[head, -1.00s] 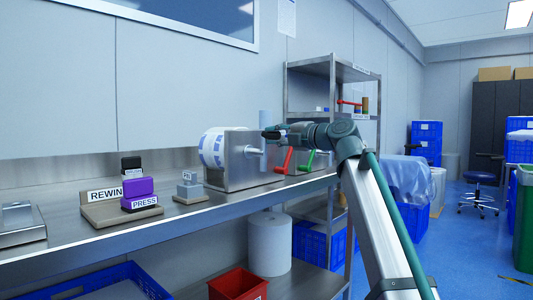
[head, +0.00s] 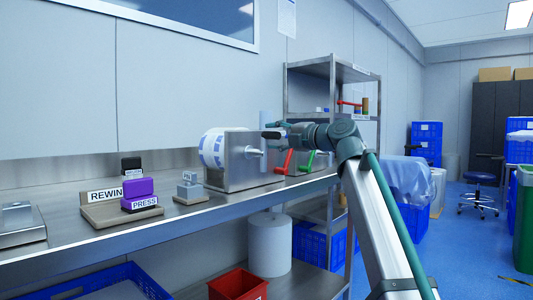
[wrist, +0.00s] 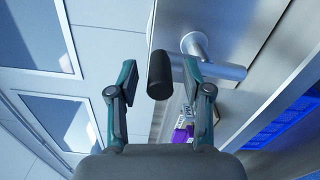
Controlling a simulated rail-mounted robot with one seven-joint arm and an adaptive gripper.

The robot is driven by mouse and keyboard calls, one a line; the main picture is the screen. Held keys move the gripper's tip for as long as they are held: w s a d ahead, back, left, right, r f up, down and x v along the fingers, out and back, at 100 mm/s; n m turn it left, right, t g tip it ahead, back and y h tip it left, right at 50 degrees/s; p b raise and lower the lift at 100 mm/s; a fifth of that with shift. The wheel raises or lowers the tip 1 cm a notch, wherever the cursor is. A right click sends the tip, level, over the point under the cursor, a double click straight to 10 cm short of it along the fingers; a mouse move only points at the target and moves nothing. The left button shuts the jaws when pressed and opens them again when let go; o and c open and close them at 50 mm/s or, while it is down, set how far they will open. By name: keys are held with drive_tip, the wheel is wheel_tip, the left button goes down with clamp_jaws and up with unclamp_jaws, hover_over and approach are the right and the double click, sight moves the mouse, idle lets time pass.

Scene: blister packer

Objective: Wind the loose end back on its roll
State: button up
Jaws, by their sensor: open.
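A white roll with blue printing (head: 212,149) sits at the left end of a steel unit (head: 236,168) on the bench. I cannot make out its loose end. A metal shaft (head: 254,152) sticks out of the unit's front. In the wrist view, a black cylindrical grip (wrist: 158,75) stands beside the metal shaft (wrist: 215,70). My gripper (wrist: 158,88) is open, with one finger on each side of the black grip and gaps to both. In the head view, my gripper (head: 282,129) is at the unit's right, by the dark grip (head: 271,135).
Red (head: 284,161) and green (head: 307,161) handles sit just below my gripper. A REWIND stand (head: 100,212), a purple PRESS block (head: 138,187) and a small grey stand (head: 188,187) are left along the bench. A steel shelf (head: 333,67) stands behind.

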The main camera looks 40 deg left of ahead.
drive_tip(key=d, duration=0.8)
drive_tip(key=shift+s+d, duration=0.35)
drive_tip(key=shift+d, duration=0.05)
idle(0.6)
